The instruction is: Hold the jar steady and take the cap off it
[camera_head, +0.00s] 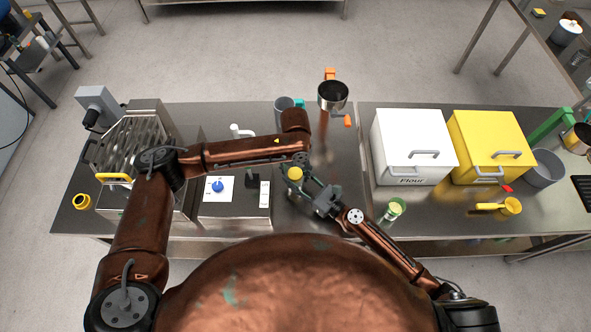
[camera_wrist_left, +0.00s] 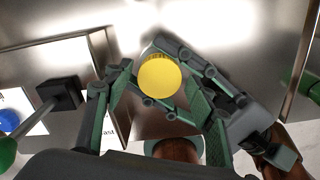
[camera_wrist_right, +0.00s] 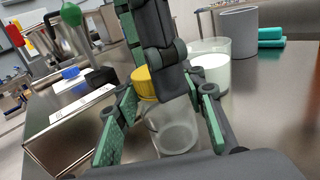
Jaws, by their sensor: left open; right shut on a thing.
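The clear jar (camera_wrist_right: 172,128) stands upright on the steel counter and looks empty. Its yellow cap (camera_wrist_left: 160,75) sits on top; it also shows in the head view (camera_head: 295,173). My right gripper (camera_wrist_right: 165,125) is shut around the jar's body, one finger on each side. My left gripper (camera_head: 297,163) comes down from above, open, with its fingers around or close to the cap; it also shows in the left wrist view (camera_wrist_left: 155,95). In the right wrist view a left finger hides part of the cap, so I cannot tell whether the fingers touch it.
Left of the jar are a panel with a blue knob (camera_head: 217,186) and a black-based lever (camera_wrist_left: 60,93). A grey cup (camera_head: 284,110) stands behind. To the right are a green-tinted glass (camera_head: 391,211), a white flour bin (camera_head: 405,160) and a yellow bin (camera_head: 490,150).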

